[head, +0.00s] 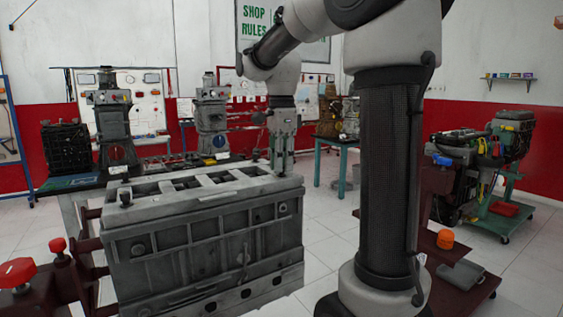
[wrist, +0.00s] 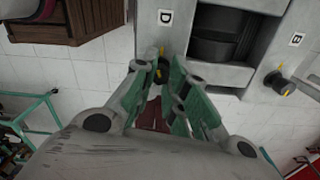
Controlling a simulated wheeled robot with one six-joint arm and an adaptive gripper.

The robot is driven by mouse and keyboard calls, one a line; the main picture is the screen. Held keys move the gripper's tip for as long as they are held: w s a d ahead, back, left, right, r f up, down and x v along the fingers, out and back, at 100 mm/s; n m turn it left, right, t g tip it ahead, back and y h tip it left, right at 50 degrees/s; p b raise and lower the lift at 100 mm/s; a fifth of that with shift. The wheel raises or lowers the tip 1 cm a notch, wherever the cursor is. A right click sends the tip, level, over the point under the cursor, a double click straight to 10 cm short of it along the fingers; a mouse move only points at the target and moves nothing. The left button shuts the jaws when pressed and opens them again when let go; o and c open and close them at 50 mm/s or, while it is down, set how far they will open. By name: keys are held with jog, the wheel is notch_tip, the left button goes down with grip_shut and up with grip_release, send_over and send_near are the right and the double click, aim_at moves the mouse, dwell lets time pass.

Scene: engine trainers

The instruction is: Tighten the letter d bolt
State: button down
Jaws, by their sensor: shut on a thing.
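The grey engine block (head: 205,240) stands on a red stand in the head view. In the wrist view, a white label with the letter D (wrist: 165,17) is on the block's top face. Just below the label is the dark letter d bolt (wrist: 162,68), with a yellow mark. My gripper (wrist: 165,72) is shut on this bolt, its green-padded fingertips on either side. In the head view my gripper (head: 281,168) points down at the block's far right corner. The bolt is too small to make out there, and the fingers partly hide it in the wrist view.
Another bolt (wrist: 279,82) with a yellow mark sits near the label B (wrist: 296,40), right of my gripper. A bolt (head: 125,197) stands on the block's near left corner. A green-legged table (head: 333,148) is behind the block. A red cart with an orange cap (head: 445,239) stands right.

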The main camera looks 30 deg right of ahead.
jog(key=shift+m, duration=1.9)
jog(key=c, duration=1.4)
grip_release()
notch_tip(320, 180, up, 12)
jog(key=shift+r, duration=0.1)
